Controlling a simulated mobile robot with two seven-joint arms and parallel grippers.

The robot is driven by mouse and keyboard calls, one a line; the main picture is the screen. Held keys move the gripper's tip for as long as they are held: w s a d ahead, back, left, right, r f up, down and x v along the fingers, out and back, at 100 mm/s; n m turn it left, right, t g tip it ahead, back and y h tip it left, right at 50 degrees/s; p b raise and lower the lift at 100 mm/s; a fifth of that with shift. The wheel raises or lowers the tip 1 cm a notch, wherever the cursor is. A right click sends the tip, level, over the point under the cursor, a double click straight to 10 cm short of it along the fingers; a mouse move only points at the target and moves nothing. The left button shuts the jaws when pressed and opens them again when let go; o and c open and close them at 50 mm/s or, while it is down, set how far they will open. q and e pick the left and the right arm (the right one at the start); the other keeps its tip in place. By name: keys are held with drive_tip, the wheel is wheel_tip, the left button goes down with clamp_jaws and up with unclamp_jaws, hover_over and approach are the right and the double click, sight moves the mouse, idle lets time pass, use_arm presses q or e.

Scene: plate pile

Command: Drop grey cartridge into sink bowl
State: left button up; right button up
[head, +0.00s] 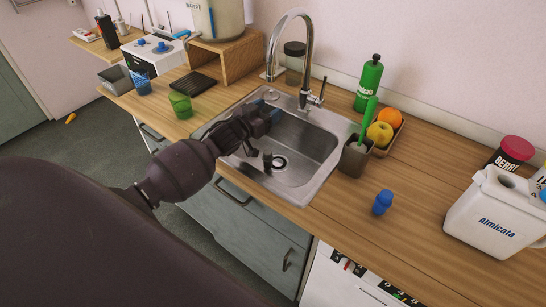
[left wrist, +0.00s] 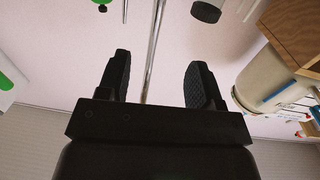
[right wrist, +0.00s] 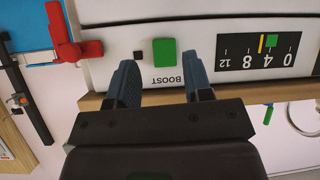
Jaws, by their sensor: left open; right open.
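The sink bowl (head: 312,143) is a steel basin set in the wooden counter, with a dark drain in its floor. My left gripper (head: 271,138) is over the left part of the bowl, its fingers apart. In the left wrist view the left gripper (left wrist: 157,75) is open, with nothing between its fingertips; the tap's pipe shows behind them. My right gripper is out of the head view. In the right wrist view it (right wrist: 161,78) is open and empty in front of a white appliance panel (right wrist: 200,30). I cannot make out a grey cartridge in any view.
The tap (head: 309,60) arches behind the bowl. A dark brush holder (head: 354,158), a fruit tray and a blue object (head: 382,202) stand to its right. A green cup (head: 180,105) stands to its left. A white jug (head: 492,215) is at far right.

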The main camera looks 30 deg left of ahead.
use_arm(q)
wheel_tip(320, 180, up, 15)
drive_tip(key=s+d+f+g+y, duration=0.1)
drive_tip(key=s+f+g, duration=0.1)
drive_tip(key=s+f, duration=0.3)
drive_tip(key=s+d+f+g+y, duration=0.1)
drive_tip(key=s+d+f+g, duration=0.1)
drive_tip(key=s+f, duration=0.2)
drive_tip(key=s+d+f+n+g+y, duration=0.1)
drive_tip(key=s+d+f+g, duration=0.1)
drive_tip(key=s+f, duration=0.3)
drive_tip(key=shift+s+d+f+p, duration=0.15)
drive_tip(key=shift+f+p, duration=0.05)
drive_tip(key=shift+f, duration=0.35)
drive_tip(key=shift+s+d+f+p, duration=0.1)
drive_tip(key=shift+s+f+p, duration=0.05)
drive_tip(key=shift+f, duration=0.35)
drive_tip(key=s+d+f+g, duration=0.2)
drive_tip(key=s+f+g, duration=0.15)
drive_tip(key=s, duration=0.75)
drive_tip(key=s+d+f+g, duration=0.2)
drive_tip(key=s+d+g, duration=0.15)
drive_tip(key=s, duration=0.75)
drive_tip(key=w+f+t, duration=0.7)
drive_tip(key=f, duration=0.3)
drive_tip(key=shift+a, duration=0.3)
drive_tip(key=shift+w, duration=0.1)
